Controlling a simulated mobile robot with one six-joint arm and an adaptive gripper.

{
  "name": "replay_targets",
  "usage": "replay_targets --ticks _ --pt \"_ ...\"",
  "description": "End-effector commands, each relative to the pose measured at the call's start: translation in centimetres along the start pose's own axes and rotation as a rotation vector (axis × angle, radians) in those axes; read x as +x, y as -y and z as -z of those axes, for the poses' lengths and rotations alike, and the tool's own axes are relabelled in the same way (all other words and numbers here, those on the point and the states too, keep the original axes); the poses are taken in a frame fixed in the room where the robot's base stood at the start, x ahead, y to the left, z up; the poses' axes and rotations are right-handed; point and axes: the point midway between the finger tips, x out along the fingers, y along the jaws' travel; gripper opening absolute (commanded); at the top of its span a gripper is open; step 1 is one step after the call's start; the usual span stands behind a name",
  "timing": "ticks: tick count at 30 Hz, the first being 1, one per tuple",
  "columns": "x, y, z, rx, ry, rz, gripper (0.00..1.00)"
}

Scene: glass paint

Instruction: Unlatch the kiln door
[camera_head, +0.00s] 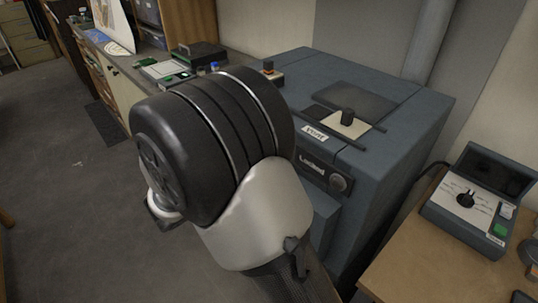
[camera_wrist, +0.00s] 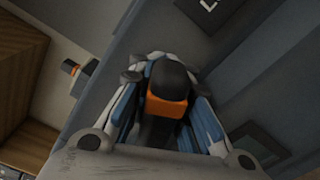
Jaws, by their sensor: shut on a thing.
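The blue-grey kiln (camera_head: 400,165) stands right of centre in the head view, and my arm covers much of its front. In the wrist view, a black handle with an orange band (camera_wrist: 167,106), which looks like the door latch, sits between the fingers of my gripper (camera_wrist: 166,80). The fingers are closed around it from both sides. The kiln's blue-grey surface (camera_wrist: 125,45) lies behind it. My gripper's fingers and the handle are hidden in the head view. I cannot tell how far the latch is turned.
A control box (camera_head: 470,200) with a black knob stands on the wooden table (camera_head: 400,270) at the right. A cluttered bench (camera_head: 140,75) runs behind at the left. The floor (camera_head: 60,190) at left is clear.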

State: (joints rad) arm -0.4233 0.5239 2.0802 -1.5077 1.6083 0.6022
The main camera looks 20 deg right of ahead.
Motion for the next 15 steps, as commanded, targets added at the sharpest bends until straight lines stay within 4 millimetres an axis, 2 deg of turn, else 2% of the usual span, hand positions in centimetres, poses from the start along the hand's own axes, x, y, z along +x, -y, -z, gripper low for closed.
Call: replay_targets --ticks 6,15 --pt "0.0 0.8 0.0 0.182 0.003 0.002 0.0" --pt "0.0 1.4 0.2 0.363 0.003 0.001 0.0"
